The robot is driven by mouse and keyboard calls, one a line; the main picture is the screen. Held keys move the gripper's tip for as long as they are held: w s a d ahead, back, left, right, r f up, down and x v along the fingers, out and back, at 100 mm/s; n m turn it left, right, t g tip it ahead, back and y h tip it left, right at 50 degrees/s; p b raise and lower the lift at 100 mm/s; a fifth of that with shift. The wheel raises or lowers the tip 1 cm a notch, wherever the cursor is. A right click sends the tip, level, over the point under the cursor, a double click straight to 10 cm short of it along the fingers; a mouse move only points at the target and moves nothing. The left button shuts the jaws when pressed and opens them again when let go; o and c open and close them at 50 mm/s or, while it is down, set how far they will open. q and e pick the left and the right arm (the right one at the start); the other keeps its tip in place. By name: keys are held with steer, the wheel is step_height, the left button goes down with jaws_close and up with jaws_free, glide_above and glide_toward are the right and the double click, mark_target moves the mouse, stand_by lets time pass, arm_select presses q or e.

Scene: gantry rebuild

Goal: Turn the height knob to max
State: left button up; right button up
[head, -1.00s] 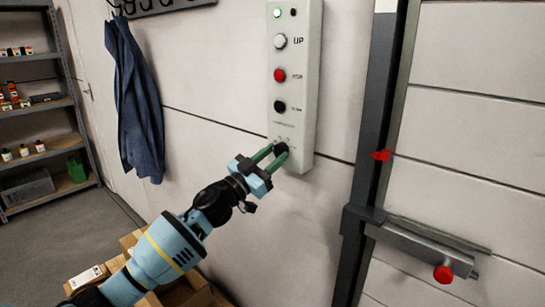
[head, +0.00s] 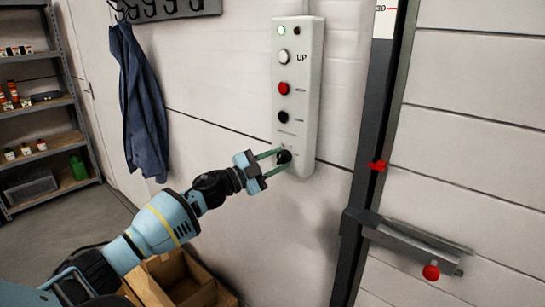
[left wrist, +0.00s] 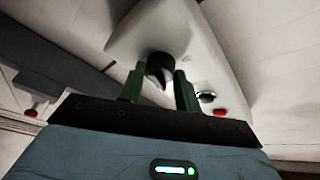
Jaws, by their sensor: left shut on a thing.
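The height knob (head: 284,157) is a black knob at the bottom of a pale control box (head: 298,60) on the wall. My left gripper (head: 277,160) has its green fingers on either side of the knob and is shut on it. In the left wrist view the knob (left wrist: 159,67) sits between the two fingertips (left wrist: 160,80). The marks around the knob are too small to read. My right gripper is in neither view.
Above the knob on the box are a black button (head: 283,117), a red button (head: 284,88) and a white UP button (head: 283,57). A dark door post with a red-knobbed latch (head: 431,271) stands right. A blue coat (head: 140,105) hangs left. Cardboard boxes (head: 170,280) lie below.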

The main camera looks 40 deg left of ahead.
arm_select(q)
steer(key=shift+r+m+g+p, duration=0.5)
steer(key=shift+m, duration=0.6)
steer(key=m+p, duration=0.1)
steer(key=m+g+p, duration=0.1)
steer(key=m, duration=0.1)
steer(key=shift+r+m, duration=0.2)
steer(key=shift+m, duration=0.1)
steer(key=shift+m+g+p, duration=0.4)
steer(key=shift+m, duration=0.3)
steer(key=shift+f+m+g+y+p, duration=0.2)
steer(key=shift+m+g+y+p, duration=0.25)
steer(key=shift+m, duration=0.35)
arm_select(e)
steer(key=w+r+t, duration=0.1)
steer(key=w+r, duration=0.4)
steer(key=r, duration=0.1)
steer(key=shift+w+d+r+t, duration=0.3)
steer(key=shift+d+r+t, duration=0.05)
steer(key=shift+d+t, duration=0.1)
arm_select(q)
steer(key=shift+f+m, duration=0.15)
steer(key=shift+m, duration=0.15)
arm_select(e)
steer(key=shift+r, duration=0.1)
arm_select(q)
steer(key=o, duration=1)
